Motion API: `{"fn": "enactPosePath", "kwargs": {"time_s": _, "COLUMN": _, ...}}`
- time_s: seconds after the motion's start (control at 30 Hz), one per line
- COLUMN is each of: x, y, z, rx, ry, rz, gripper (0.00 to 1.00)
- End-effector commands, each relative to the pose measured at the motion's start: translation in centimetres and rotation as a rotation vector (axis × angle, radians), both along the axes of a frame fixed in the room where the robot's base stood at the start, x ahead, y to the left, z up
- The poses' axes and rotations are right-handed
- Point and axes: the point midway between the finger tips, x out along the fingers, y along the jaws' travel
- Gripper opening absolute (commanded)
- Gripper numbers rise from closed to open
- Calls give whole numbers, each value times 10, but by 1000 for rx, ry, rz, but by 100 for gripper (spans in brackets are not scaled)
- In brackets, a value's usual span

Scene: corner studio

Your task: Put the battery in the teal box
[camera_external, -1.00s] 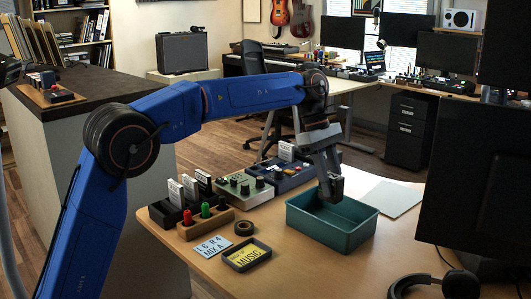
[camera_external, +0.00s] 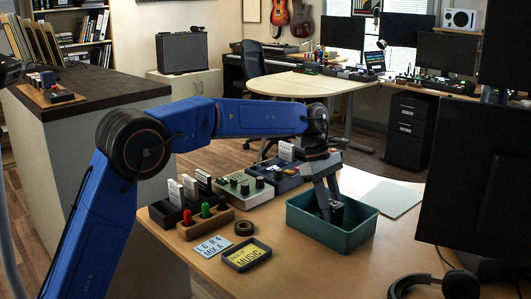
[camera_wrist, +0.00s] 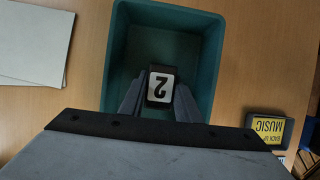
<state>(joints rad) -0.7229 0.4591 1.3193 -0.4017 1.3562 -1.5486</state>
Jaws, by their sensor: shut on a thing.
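The teal box (camera_external: 351,240) stands open on the wooden table; its walls also show in the wrist view (camera_wrist: 209,65). My gripper (camera_external: 331,213) reaches down inside the box opening. In the wrist view my gripper (camera_wrist: 160,100) has its two fingers on either side of a dark block with a white label marked 2 (camera_wrist: 160,87), which appears to be the battery. The gripper is shut on it. Whether the block touches the box floor I cannot tell. In the external view the block is mostly hidden by the fingers and box wall.
A white sheet (camera_external: 394,199) lies right of the box. A black tray with a yellow label (camera_external: 246,254), a dark ring (camera_external: 244,228) and a light card (camera_external: 213,246) lie left. Wooden holders (camera_external: 205,222) and control boxes stand behind. A monitor (camera_external: 480,170) rises at right.

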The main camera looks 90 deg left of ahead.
Motion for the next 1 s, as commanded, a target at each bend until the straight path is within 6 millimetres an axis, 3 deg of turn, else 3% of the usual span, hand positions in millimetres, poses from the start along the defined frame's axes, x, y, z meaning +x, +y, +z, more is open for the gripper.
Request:
{"fn": "enactPosePath", "kwargs": {"time_s": 0.1, "x": 0, "y": 0, "z": -10, "rx": 1, "ry": -1, "rz": -1, "gripper": 0}}
{"fn": "enactPosePath", "kwargs": {"time_s": 0.47, "x": 0, "y": 0, "z": -13, "rx": 1, "ry": -1, "rz": -1, "gripper": 0}}
{"fn": "enactPosePath", "kwargs": {"time_s": 0.5, "x": 0, "y": 0, "z": -13, "rx": 0, "ry": 0, "rz": -1, "gripper": 39}}
{"fn": "enactPosePath", "kwargs": {"time_s": 0.53, "x": 0, "y": 0, "z": -13, "rx": 1, "ry": -1, "rz": -1, "gripper": 46}}
{"fn": "enactPosePath", "kwargs": {"time_s": 0.87, "x": 0, "y": 0, "z": -12, "rx": 1, "ry": -1, "rz": -1, "gripper": 48}}
{"fn": "enactPosePath", "kwargs": {"time_s": 1.0, "x": -2, "y": 3, "z": -2, "rx": 3, "ry": -3, "rz": 1, "gripper": 48}}
